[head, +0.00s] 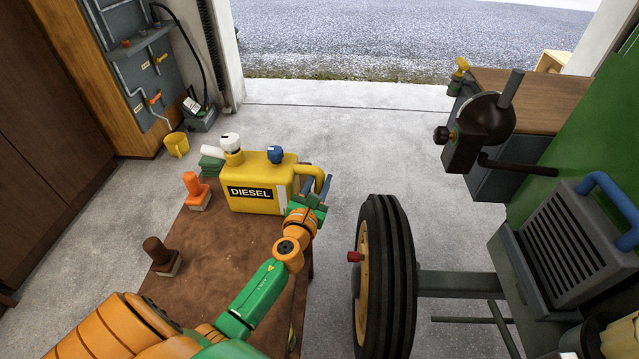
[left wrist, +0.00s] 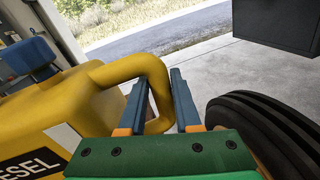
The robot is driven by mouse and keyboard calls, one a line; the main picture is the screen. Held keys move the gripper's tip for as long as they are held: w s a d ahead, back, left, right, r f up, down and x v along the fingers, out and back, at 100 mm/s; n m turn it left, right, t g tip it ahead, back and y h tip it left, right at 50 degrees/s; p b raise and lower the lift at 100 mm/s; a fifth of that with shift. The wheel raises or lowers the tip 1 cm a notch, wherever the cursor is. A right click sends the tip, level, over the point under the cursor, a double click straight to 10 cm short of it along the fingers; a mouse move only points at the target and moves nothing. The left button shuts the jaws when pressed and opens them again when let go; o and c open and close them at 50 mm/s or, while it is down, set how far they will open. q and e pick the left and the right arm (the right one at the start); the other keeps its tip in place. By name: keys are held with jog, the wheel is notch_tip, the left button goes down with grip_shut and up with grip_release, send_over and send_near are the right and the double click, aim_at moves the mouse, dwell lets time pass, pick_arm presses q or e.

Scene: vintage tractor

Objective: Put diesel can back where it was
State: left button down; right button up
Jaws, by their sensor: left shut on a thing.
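The yellow diesel can (head: 262,172) has a blue cap and a black DIESEL label. It sits upright at the far end of a brown-topped surface (head: 225,245) in the head view; I cannot tell whether its base is touching that surface. My left gripper (head: 318,188) is at the can's right side, shut on its yellow handle. In the left wrist view the handle (left wrist: 158,85) passes between the two blue-grey fingers of the left gripper (left wrist: 160,90), and the can body (left wrist: 95,95) fills the left side. My right gripper is not in view.
A large black tyre (head: 388,275) is close on the right. A yellow mug (head: 176,144) is at the left. Bare concrete floor lies behind.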

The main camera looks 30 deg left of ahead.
pick_arm(q)
jog(key=c, duration=1)
grip_release()
jog(key=shift+f, duration=0.1)
jog(key=shift+c, duration=0.2)
jog(key=o, duration=0.4)
jog(key=shift+o, duration=0.2)
jog(key=shift+s+r, duration=0.2)
jog(key=v, duration=1.2)
jog(key=shift+b, duration=0.35)
jog(key=shift+w, duration=0.15)
